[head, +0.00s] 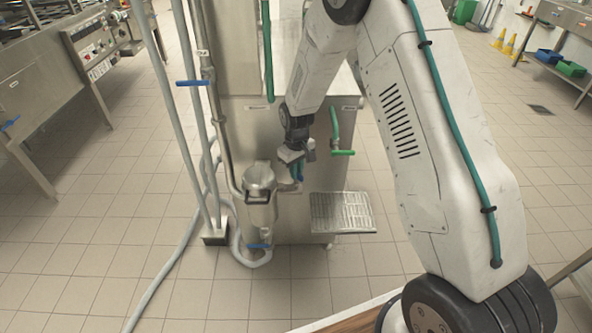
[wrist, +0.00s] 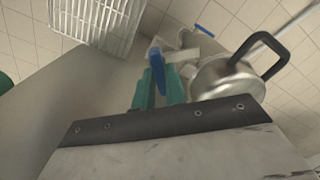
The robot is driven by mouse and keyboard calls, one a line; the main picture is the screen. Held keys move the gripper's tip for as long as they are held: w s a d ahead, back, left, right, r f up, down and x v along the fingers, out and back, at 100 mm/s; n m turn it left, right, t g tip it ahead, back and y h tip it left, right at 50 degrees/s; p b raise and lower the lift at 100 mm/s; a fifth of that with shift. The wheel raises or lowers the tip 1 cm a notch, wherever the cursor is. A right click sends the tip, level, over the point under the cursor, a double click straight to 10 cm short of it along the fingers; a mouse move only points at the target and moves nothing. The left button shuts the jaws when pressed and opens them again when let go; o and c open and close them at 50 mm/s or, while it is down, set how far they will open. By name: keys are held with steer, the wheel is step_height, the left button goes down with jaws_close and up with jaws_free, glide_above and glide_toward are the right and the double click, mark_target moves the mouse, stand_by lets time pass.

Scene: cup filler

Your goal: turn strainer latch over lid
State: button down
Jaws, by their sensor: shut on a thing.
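The steel strainer (head: 261,212) is an upright canister on pipework at the left corner of the steel machine. Its round lid (head: 259,180) is on top; the wrist view shows the lid (wrist: 228,80) with a black loop handle (wrist: 262,50). My gripper (head: 297,172) is just right of the strainer, near lid height. In the wrist view, its teal fingers (wrist: 158,90) are shut on a blue latch (wrist: 157,66), which stands up between them beside the lid. The latch's pivot is hidden, and I cannot tell whether it reaches over the lid.
A blue valve handle (head: 194,83) is on the pipe at left, another blue handle (head: 258,246) below the strainer. A green valve handle (head: 342,152) and a slatted drip tray (head: 342,212) are at right. A grey hose (head: 248,258) lies on the tiled floor.

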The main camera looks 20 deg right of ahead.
steer(key=m, duration=0.4)
steer(key=shift+w+r, duration=0.1)
steer(key=shift+w, duration=0.05)
steer(key=shift+m, duration=1.9)
steer(key=c, duration=1.4)
jaws_free()
steer(key=shift+c, duration=0.2)
step_height(320, 180, up, 8)
steer(key=shift+f, duration=0.1)
